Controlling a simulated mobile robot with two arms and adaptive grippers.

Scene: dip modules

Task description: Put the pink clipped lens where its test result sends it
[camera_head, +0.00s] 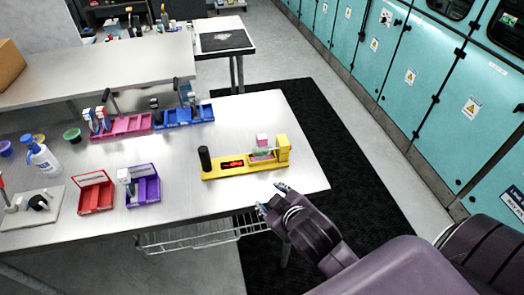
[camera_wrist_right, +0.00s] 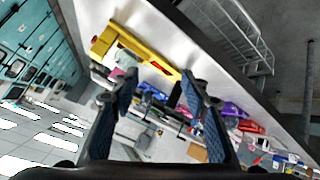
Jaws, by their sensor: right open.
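A yellow tester (camera_head: 225,172) stands on the metal table, with a black post at its left end, a small display with unreadable red characters, and a yellow block at its right end. A pink piece (camera_head: 262,140), apparently the pink clipped lens, sits on the tester beside that block, above a pale greenish part. My right gripper (camera_head: 272,198) is open and empty at the table's front edge, below and right of the tester. In the right wrist view its two fingers (camera_wrist_right: 157,88) are spread, with the yellow tester (camera_wrist_right: 118,42) beyond them. My left gripper is not in view.
A pink tray (camera_head: 128,125) and a blue tray (camera_head: 187,115) stand at the back. An open red box (camera_head: 95,195) and a purple box (camera_head: 146,190) stand at the front left. A spray bottle (camera_head: 42,158) stands far left. The table right of the tester is clear.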

